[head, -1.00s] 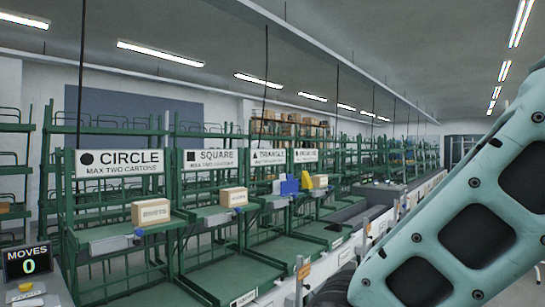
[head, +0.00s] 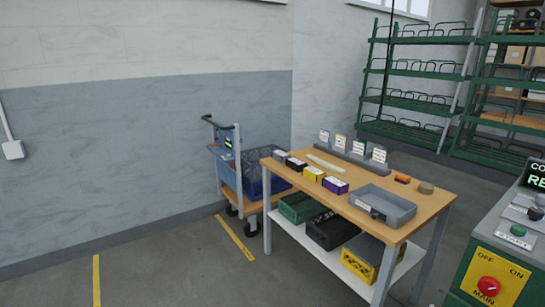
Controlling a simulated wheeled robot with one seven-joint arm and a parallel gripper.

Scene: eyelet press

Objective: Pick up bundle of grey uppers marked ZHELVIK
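A row of small labelled bundles lies along the left edge of a wooden-topped table (head: 350,201). Two dark or greyish bundles, one nearer the corner (head: 280,156) and one beside it (head: 296,164), have white labels. A yellow-and-dark bundle (head: 313,174) and a purple-and-yellow bundle (head: 335,185) follow in the row. The lettering is too small to read, so I cannot tell which is marked ZHELVIK. My gripper is not in view.
A grey tray (head: 401,208) sits on the table's near right part. Small cards stand in a rack (head: 353,155) at the back. Crates fill the lower shelf, including a yellow one (head: 358,262). A trolley (head: 231,158) stands left; a green machine (head: 473,277) stands right. Front-left floor is clear.

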